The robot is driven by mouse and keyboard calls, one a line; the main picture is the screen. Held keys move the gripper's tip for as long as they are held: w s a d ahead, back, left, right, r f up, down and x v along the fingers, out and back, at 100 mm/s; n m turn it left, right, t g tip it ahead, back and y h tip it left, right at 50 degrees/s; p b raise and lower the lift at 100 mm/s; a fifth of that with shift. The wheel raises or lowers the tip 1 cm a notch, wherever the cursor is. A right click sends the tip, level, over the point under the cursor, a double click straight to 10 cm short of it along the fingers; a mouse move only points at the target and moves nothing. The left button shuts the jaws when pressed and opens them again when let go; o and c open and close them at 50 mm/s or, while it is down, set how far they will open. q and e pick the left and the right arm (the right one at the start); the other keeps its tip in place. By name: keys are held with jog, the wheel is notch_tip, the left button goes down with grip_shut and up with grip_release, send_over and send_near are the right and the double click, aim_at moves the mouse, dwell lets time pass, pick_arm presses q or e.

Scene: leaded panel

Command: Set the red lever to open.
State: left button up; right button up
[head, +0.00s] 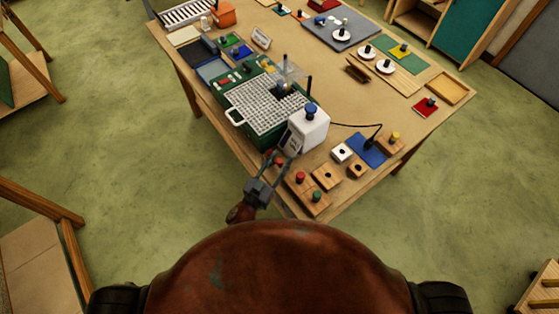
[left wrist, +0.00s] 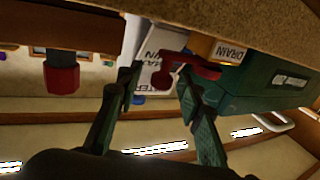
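The red lever (left wrist: 190,68) shows in the left wrist view, below a white plate with black lettering and beside a label reading DRAIN (left wrist: 229,53). In the head view a small red part (head: 279,160) shows between the fingers of my left gripper (head: 284,157), at the table's near edge by the green box (head: 237,119). In the left wrist view my left gripper (left wrist: 158,78) is open, its fingers apart with the lever at and between the tips. I cannot tell whether they touch it. My right gripper is not in view.
A white box with a blue knob (head: 308,130) stands right of the green box. Wooden blocks with coloured knobs (head: 326,178) lie at the near right corner. A red knob (left wrist: 62,75) hangs at the left in the wrist view.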

pick_arm(q)
grip_shut()
